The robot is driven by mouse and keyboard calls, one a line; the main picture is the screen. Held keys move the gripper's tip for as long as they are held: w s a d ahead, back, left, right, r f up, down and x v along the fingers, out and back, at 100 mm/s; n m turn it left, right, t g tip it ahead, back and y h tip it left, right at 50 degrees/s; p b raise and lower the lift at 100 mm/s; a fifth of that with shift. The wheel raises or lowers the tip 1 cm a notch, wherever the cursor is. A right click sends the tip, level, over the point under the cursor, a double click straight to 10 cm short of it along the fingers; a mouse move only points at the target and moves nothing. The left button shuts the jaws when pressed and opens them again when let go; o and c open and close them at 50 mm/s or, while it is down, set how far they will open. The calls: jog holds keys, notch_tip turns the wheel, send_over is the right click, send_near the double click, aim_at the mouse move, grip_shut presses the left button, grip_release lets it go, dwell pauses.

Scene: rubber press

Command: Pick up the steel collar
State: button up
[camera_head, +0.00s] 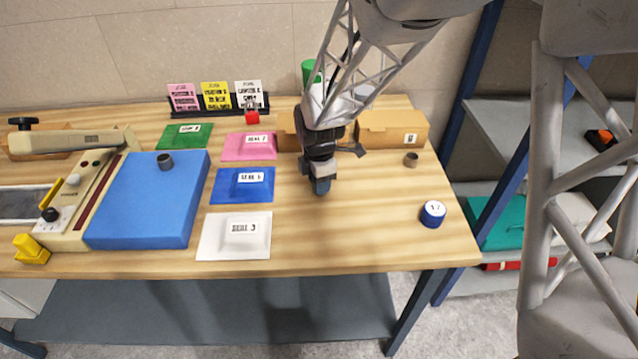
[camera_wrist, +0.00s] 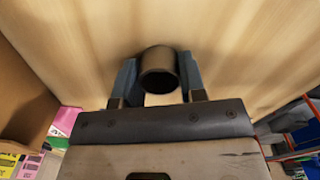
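My gripper (camera_head: 320,187) points down over the wooden table, right of the blue sheet. In the wrist view, its fingers (camera_wrist: 158,88) stand on both sides of a dark grey metal collar (camera_wrist: 158,68) and appear to touch it. In the head view, the gripper hides this collar. I cannot tell whether it rests on the table or is slightly above it. A similar dark grey collar (camera_head: 165,161) stands on the thick blue pad (camera_head: 150,215) at left. A brownish collar (camera_head: 411,159) stands on the table at right.
Cardboard boxes (camera_head: 390,130) and a green cylinder (camera_head: 308,72) stand behind the gripper. Green, pink, blue and white sheets lie to its left. The table's front middle is clear.

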jog(key=shift+c, duration=1.2)
jog(key=shift+r, duration=0.1)
jog(key=shift+r, duration=0.7)
notch_tip(320, 180, up, 2)
jog(key=shift+r, duration=0.1)
jog(key=s+d, duration=0.1)
jog(key=s, duration=0.4)
jog(key=s+d+r, duration=0.1)
jog(key=s, duration=0.4)
jog(key=s+d, duration=0.2)
jog(key=s, duration=0.3)
jog(key=shift+s+r, duration=0.15)
jog(key=shift+s, duration=0.1)
jog(key=shift+a, duration=0.1)
